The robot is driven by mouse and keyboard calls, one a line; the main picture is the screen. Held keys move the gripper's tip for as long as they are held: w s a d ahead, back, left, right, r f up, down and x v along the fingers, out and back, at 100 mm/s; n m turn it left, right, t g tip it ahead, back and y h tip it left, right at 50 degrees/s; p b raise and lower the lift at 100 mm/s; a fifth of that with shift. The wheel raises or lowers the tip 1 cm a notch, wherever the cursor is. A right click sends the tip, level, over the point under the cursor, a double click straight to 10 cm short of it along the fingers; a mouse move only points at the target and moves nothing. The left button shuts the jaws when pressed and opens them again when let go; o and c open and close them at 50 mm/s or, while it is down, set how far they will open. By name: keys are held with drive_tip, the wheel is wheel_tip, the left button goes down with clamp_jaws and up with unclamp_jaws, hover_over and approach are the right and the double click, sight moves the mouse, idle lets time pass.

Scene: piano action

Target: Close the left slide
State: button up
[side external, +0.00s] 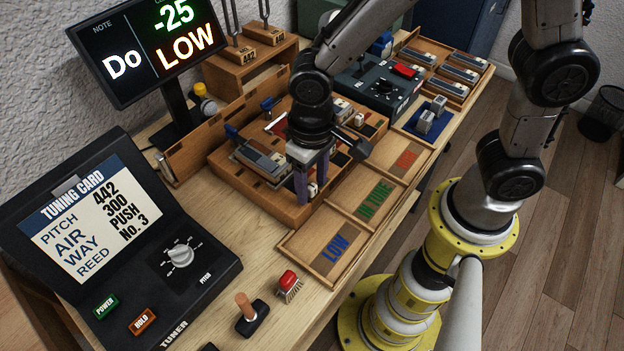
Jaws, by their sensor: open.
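The wooden action block (226,172) stands on the bench with grey metal slide units on it. The left slide (256,158) is the grey unit at the block's left, with a blue lever (232,131) at its far end. Its near end is partly hidden behind my gripper. My gripper (313,191) points down at the block's front edge, its purple fingers apart. A small pale knob (313,189) shows low between the fingers. I cannot tell whether they touch it, nor how far the slide stands out.
A tray marked LOW (335,249), IN TUNE and red lies in front of the block. The display (150,50) reads Do, -25, LOW. The tuner (120,250) stands at the left. A red-topped brush (288,284) and a wooden-handled tool (247,308) stand near the front edge.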

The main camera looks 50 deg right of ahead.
drive_tip(key=shift+c, duration=0.2)
clamp_jaws()
drive_tip(key=shift+w, duration=0.1)
idle(1.2)
